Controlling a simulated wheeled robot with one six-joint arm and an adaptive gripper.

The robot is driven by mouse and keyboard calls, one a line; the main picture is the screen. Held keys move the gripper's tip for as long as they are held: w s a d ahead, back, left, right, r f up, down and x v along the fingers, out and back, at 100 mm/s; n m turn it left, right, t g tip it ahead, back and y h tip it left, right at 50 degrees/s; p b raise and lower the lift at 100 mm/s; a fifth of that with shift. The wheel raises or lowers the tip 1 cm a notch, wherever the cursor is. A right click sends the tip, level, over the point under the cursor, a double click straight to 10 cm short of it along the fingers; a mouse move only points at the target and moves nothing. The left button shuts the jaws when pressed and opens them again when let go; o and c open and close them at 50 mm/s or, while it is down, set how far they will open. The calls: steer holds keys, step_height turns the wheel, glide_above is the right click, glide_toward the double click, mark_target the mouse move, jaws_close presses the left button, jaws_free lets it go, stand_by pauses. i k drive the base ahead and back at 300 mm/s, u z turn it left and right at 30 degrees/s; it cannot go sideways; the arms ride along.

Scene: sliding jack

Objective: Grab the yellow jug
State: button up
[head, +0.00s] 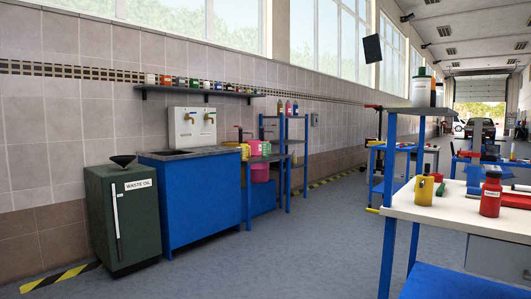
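Two yellow things are in the head view. One is a small yellow container (424,190) standing upright on the white-topped workbench at the right. The other is a yellow jug-like shape (244,150) on the low blue stand beside the sink, against the left wall. Both are small, and I cannot tell for sure which is the jug. My gripper is not in view, and nothing shows it near either of them.
The white workbench (446,213) also holds a red bottle (490,195). A blue sink cabinet (203,205) and a dark green waste-oil cabinet (121,216) stand along the left wall. Grey floor (305,245) between the wall and the workbench is clear.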

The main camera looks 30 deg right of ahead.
mark_target(244, 156)
steer(key=z, duration=0.3)
steer(key=i, duration=1.3)
steer(key=z, duration=0.6)
steer(key=i, duration=2.35)
steer(key=u, duration=0.3)
steer(key=i, duration=2.15)
steer(key=u, duration=0.45)
